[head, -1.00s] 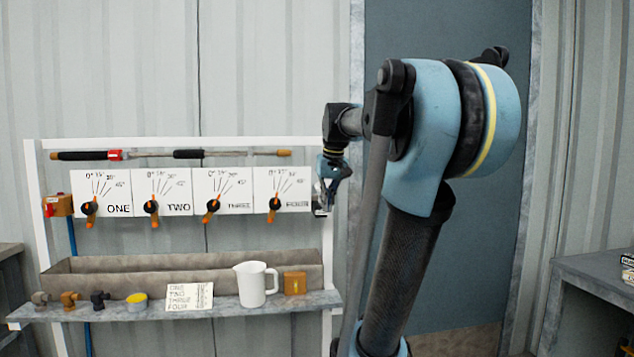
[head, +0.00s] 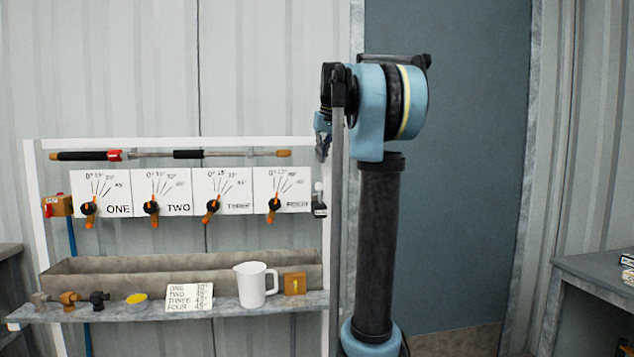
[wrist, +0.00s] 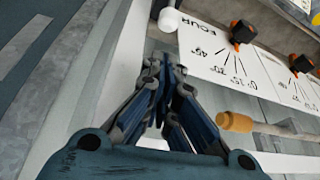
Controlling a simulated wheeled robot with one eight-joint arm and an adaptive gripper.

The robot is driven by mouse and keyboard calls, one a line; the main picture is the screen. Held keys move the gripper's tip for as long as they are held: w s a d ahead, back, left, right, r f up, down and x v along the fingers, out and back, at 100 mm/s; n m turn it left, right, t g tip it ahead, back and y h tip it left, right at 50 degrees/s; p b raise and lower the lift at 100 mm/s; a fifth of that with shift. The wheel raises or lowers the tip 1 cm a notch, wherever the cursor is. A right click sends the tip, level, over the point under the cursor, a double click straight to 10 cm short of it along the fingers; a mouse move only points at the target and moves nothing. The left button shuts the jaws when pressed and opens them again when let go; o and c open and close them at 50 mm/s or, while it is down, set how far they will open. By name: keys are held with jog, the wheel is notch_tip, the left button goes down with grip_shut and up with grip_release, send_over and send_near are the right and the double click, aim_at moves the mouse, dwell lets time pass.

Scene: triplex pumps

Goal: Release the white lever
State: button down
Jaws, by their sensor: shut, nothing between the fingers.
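My gripper (head: 322,148) is up beside the top right corner of the white frame, clear of the panel. It also shows in the wrist view (wrist: 166,70), where its fingers are shut with nothing between them. A small white part (head: 318,188), which looks like the white lever, stands upright on the frame's right post above a small dark box (head: 319,209). In the wrist view a white rounded end (wrist: 169,20) lies beyond my fingertips, apart from them. Its exact position is too small to tell.
The panel holds several dials with orange pointers, dial FOUR (head: 275,204) nearest. A lance (head: 230,153) hangs along the top. A white jug (head: 252,285) and a yellow-brown block (head: 294,284) stand on the shelf (head: 228,307). A grey table (head: 590,268) is at right.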

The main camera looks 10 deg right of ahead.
send_over(319, 193)
jog(key=w, duration=0.5)
notch_tip(319, 193, down, 9)
jog(key=shift+f, duration=0.15)
